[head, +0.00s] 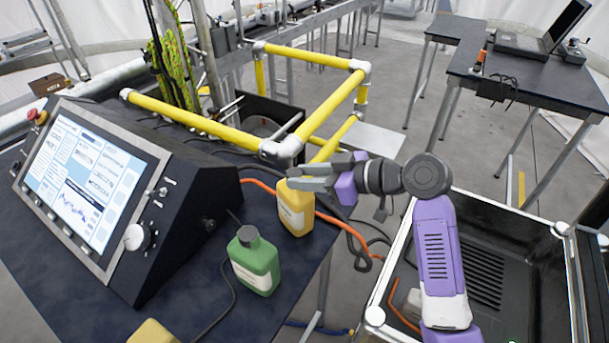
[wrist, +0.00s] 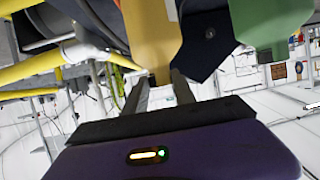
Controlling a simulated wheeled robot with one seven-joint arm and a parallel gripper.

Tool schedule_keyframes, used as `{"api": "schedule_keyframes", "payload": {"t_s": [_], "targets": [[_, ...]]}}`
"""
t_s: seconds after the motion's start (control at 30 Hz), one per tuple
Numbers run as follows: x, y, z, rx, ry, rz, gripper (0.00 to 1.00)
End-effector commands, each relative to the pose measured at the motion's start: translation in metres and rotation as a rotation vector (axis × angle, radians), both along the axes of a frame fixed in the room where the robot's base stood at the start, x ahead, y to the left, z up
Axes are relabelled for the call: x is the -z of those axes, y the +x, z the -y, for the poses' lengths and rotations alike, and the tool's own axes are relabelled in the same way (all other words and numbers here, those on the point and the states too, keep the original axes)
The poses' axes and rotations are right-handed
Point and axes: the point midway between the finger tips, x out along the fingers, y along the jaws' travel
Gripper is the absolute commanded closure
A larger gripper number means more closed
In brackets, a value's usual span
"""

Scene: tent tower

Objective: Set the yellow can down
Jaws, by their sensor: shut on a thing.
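The yellow can (head: 296,212) has a pale label and is upright at the right edge of the dark table (head: 205,290). My gripper (head: 297,178) comes in from the right and is shut on the top of the can. In the wrist view the yellow can (wrist: 152,35) sits between the two fingers (wrist: 158,92). Whether the can's base touches the table cannot be told. The fingers cover its cap.
A green can (head: 254,262) with a dark cap stands just in front of the yellow can. A console with a screen (head: 85,180) fills the left. Another yellow object (head: 153,333) shows at the bottom edge. Yellow rails (head: 200,122) stand behind. Cables run beside the table edge.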

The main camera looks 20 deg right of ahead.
Motion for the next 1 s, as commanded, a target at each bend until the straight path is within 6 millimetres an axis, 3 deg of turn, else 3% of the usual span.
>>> {"api": "schedule_keyframes", "payload": {"t_s": [0.03,0.13,0.53,1.0], "targets": [[0.001,0.0,0.0,0.0,0.0,0.0,0.64],[0.001,0.0,0.0,0.0,-0.001,-0.001,0.47],[-0.004,0.0,0.001,0.0,0.0,0.0,0.47],[-0.034,-0.062,0.051,0.003,-0.001,0.004,0.47]]}}
